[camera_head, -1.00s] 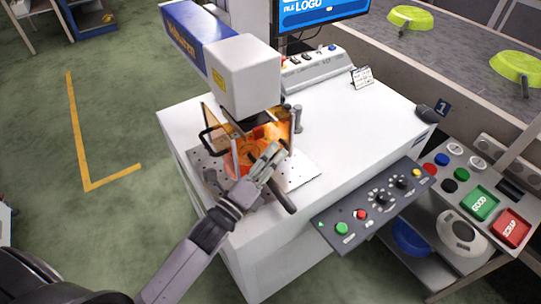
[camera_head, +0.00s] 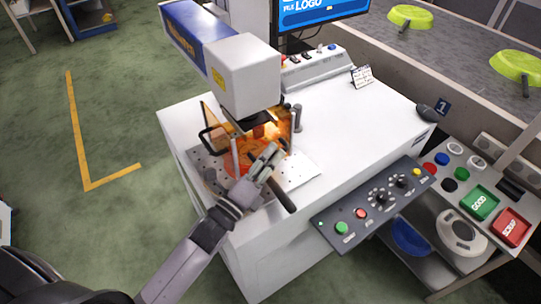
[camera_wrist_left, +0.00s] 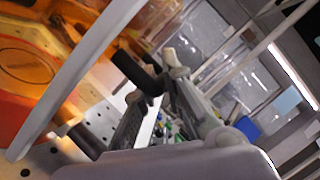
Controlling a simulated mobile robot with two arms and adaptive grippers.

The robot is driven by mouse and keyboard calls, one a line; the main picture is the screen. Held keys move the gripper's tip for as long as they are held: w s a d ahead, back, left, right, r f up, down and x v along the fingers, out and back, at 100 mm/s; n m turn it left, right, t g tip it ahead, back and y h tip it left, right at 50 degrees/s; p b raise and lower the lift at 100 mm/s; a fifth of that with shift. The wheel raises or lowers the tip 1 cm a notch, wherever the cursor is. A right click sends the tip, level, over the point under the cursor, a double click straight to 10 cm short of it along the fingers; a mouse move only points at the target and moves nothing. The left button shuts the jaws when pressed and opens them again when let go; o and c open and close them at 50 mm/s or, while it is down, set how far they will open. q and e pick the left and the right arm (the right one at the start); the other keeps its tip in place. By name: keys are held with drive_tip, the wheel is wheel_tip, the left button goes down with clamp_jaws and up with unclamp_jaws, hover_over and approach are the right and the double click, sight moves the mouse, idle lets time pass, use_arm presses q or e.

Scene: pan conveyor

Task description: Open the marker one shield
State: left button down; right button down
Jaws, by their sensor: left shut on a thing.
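The marker one shield (camera_head: 217,118) is a set of see-through orange panes under the white head (camera_head: 243,75) of the marking machine. A black handle (camera_head: 209,140) stands out on its left side. My left gripper (camera_head: 273,153) is at the front right of the shield, shut on a dark handle. In the left wrist view, the black handle (camera_wrist_left: 138,74) lies at my left gripper's fingertips (camera_wrist_left: 150,85), beside the orange pane (camera_wrist_left: 60,22). The fingers hide part of the handle. My right gripper is not in view.
A perforated metal plate (camera_head: 300,172) lies below the shield on the white machine table (camera_head: 350,120). A dark bar (camera_head: 282,195) lies near its front edge. A control panel (camera_head: 375,203) with buttons juts out at the front right. Green pans (camera_head: 413,17) sit on the conveyor (camera_head: 445,55).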

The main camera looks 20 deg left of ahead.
use_arm(q)
drive_tip(key=shift+r, duration=0.1)
wheel_tip(320, 180, up, 11)
drive_tip(key=p, duration=0.9)
drive_tip(key=shift+r, duration=0.15)
drive_tip(key=c, duration=1.7)
unclamp_jaws()
